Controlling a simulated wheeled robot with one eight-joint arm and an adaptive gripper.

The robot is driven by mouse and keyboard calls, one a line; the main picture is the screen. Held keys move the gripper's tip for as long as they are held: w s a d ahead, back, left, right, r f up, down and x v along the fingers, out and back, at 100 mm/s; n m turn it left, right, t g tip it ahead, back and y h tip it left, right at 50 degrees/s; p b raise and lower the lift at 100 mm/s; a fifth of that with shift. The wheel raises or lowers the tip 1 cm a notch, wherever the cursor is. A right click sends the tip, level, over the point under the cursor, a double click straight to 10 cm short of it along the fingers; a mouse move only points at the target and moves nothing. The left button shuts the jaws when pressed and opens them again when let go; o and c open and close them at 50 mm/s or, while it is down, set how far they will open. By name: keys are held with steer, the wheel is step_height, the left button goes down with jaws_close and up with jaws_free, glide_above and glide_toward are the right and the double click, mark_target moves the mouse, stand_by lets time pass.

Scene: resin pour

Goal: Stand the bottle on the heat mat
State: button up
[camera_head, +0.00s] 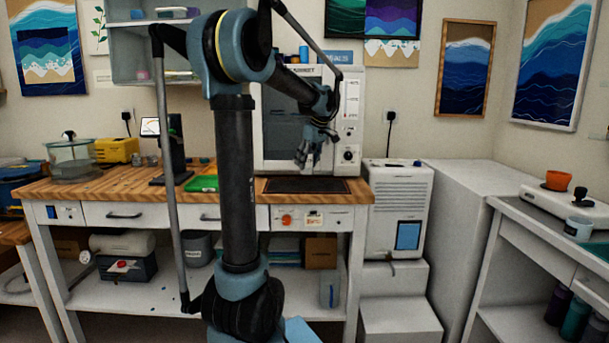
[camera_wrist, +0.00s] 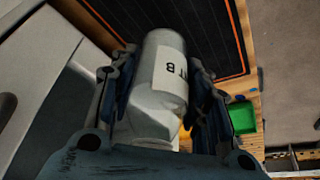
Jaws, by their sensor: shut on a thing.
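The bottle (camera_wrist: 158,85) is white-grey with a pale label carrying dark letters, and it fills the middle of the wrist view. My gripper (camera_wrist: 162,72) is shut on it, with one finger along each side. The heat mat (camera_wrist: 215,35) is a dark ribbed panel with an orange border, beyond the bottle in the wrist view. In the head view the heat mat (camera_head: 300,186) lies on the wooden bench, and my gripper (camera_head: 307,160) is above it. The bottle is hard to make out there. I cannot tell the exact gap between bottle and mat.
A white cabinet with a dark window (camera_head: 286,130) stands right behind the mat. A green tray (camera_head: 201,183) lies left of the mat and also shows in the wrist view (camera_wrist: 242,117). A dark stand (camera_head: 172,150) is further left. The bench's front edge is close to the mat.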

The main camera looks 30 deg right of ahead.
mark_target(307, 170)
steer(key=shift+f, duration=2.25)
steer(key=o, duration=1.2)
steer(key=v, duration=1.2)
steer(key=shift+s, duration=0.1)
